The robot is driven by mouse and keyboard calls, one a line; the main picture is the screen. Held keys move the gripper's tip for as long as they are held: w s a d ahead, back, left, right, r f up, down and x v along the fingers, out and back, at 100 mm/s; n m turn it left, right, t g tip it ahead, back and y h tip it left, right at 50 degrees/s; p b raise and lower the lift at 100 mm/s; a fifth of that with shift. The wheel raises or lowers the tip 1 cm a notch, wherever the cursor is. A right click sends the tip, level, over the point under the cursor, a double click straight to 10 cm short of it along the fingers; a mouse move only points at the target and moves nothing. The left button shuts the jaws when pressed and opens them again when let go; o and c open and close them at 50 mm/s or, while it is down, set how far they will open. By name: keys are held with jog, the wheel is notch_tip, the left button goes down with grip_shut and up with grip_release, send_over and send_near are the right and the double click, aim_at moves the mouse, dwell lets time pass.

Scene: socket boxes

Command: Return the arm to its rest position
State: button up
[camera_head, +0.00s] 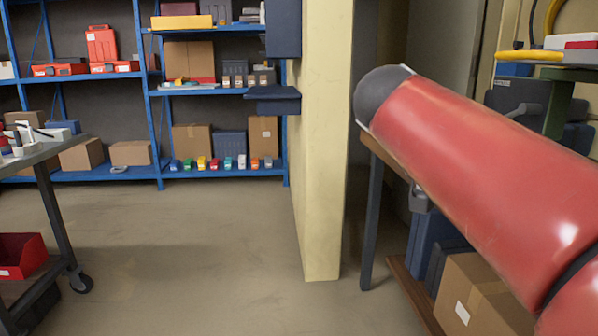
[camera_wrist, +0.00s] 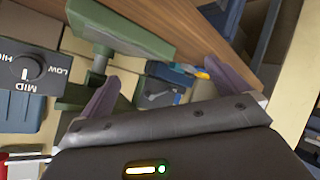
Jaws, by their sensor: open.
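My gripper (camera_wrist: 162,88) shows only in the wrist view. Its two purple-grey fingers are spread wide apart with nothing held between them. My red arm link with a dark rounded end crosses the right side of the head view, in front of the workbench area. The gripper itself is out of sight in the head view. Past the fingers, the wrist view shows a green metal stand (camera_wrist: 120,32), a wooden edge (camera_wrist: 190,18) and small dark blue items (camera_wrist: 172,73).
A pale yellow pillar (camera_head: 323,150) stands left of my arm. A cardboard box (camera_head: 478,300) sits low at right. Blue shelving (camera_head: 154,100) lines the back, and a wheeled cart (camera_head: 55,210) stands at left. The floor between is clear. A dial panel (camera_wrist: 22,72) is beside the gripper.

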jog(key=s+a+f+n+y, duration=0.1)
jog(key=s+a+f+y, duration=0.2)
jog(key=f, duration=0.6)
jog(key=s+a+f+n+y, duration=0.2)
jog(key=s+a+f+y, duration=0.1)
jog(key=s+f, duration=0.4)
jog(key=s+a+f+n+y, duration=0.2)
jog(key=s+a+f+y, duration=0.2)
jog(key=f, duration=0.6)
jog(key=shift+s+f+p, duration=0.4)
jog(key=shift+s, duration=0.5)
